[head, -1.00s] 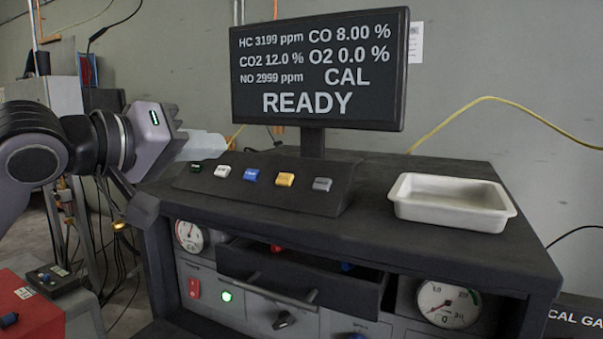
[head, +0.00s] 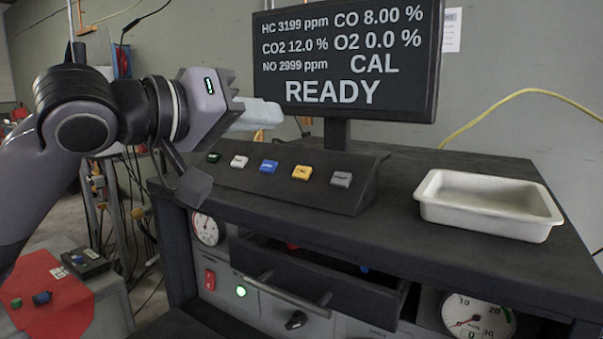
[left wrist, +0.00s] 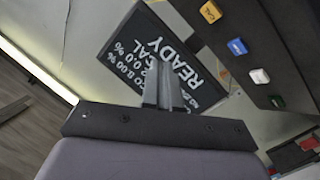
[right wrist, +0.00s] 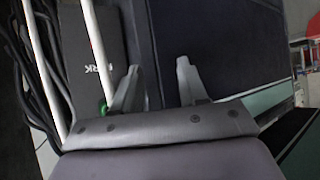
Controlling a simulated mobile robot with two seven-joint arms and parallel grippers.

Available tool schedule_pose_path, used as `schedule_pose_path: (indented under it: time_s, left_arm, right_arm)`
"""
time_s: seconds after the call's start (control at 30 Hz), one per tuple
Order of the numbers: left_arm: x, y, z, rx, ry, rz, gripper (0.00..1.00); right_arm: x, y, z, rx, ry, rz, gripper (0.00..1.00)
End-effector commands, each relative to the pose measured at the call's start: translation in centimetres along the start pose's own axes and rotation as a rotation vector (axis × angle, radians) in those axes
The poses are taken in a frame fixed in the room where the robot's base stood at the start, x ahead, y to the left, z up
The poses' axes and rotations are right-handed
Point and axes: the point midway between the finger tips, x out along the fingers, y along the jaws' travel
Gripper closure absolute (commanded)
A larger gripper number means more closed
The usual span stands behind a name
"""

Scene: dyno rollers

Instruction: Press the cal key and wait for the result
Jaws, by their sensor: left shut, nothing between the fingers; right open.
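The key panel (head: 325,192) on the bench has a row of keys: green, white, blue, yellow and grey. The yellow cal key (head: 301,173) is second from the right; it also shows in the left wrist view (left wrist: 208,13). The monitor (head: 345,60) above reads CAL READY with gas values. My left gripper (head: 272,113) is shut and empty, up and left of the cal key, above the panel's left part and apart from the keys. It shows in the left wrist view (left wrist: 165,80) in front of the monitor. My right gripper (right wrist: 155,80) is open and empty, seen only in its wrist view.
A white tray (head: 488,214) stands on the bench top at right. Below is an open drawer (head: 320,285), with a red switch (head: 209,279), a lit green lamp (head: 241,291) and gauges around it.

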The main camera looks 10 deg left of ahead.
Motion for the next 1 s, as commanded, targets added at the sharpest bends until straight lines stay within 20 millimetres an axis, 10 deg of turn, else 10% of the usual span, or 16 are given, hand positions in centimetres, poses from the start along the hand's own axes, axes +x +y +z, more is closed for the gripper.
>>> schedule_pose_path:
  time_s: [1.0]
  left_arm:
    - [5.7,-4.2,4.1,0.000,0.000,0.000,1.00]
  right_arm:
    - [1.6,-0.5,1.1,0.009,0.001,-0.020,0.57]
